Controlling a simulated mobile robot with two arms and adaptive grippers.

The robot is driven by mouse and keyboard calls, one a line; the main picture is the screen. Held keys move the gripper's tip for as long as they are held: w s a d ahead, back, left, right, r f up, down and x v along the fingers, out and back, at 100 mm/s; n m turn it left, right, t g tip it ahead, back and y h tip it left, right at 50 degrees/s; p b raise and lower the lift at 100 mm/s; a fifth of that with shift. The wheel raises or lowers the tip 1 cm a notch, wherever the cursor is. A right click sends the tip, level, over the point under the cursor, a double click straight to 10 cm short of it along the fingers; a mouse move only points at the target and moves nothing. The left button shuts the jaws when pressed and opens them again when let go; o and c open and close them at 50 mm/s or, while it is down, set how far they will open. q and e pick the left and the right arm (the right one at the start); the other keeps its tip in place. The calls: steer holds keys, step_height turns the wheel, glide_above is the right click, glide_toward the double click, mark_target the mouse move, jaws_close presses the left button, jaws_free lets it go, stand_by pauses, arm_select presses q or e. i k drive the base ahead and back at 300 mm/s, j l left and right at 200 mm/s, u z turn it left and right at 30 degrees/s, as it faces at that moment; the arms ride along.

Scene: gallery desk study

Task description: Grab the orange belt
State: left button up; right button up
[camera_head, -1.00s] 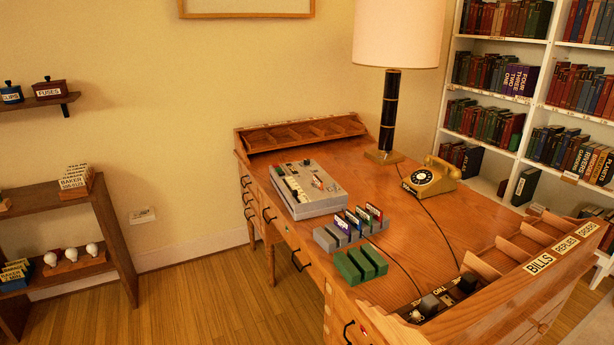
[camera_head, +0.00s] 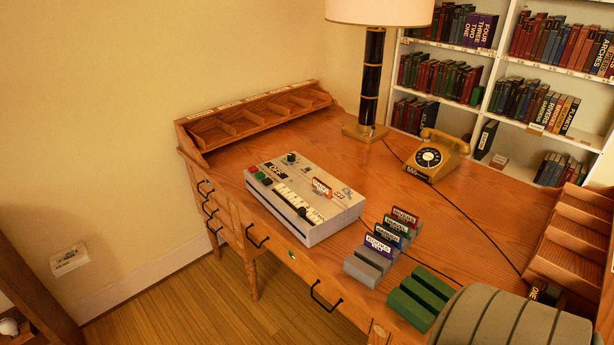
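I see nothing that I can surely name as the orange belt. A small orange-red labelled piece (camera_head: 322,187) stands upright on top of the grey desk machine (camera_head: 318,228). A grey slotted rack (camera_head: 368,268) right of the machine holds several labelled pieces in a row, with purple, blue, green and red colours; the rearmost is a red piece (camera_head: 405,216). Their labels are too small to read surely. A green slotted block (camera_head: 420,297) beside it looks empty. Neither gripper's fingers show.
The wooden desk (camera_head: 290,150) has pigeonholes at its back left and right. A tall lamp (camera_head: 372,85) and a yellow telephone (camera_head: 436,157) stand at the back, with cords across the top.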

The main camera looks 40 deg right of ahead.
mark_target(324, 189)
steer(key=i+z, duration=0.2)
steer(key=i, duration=0.3)
steer(key=i+j+z, duration=0.25)
steer(key=i, duration=0.3)
steer(key=i+j+z, duration=0.2)
steer(key=i, duration=0.3)
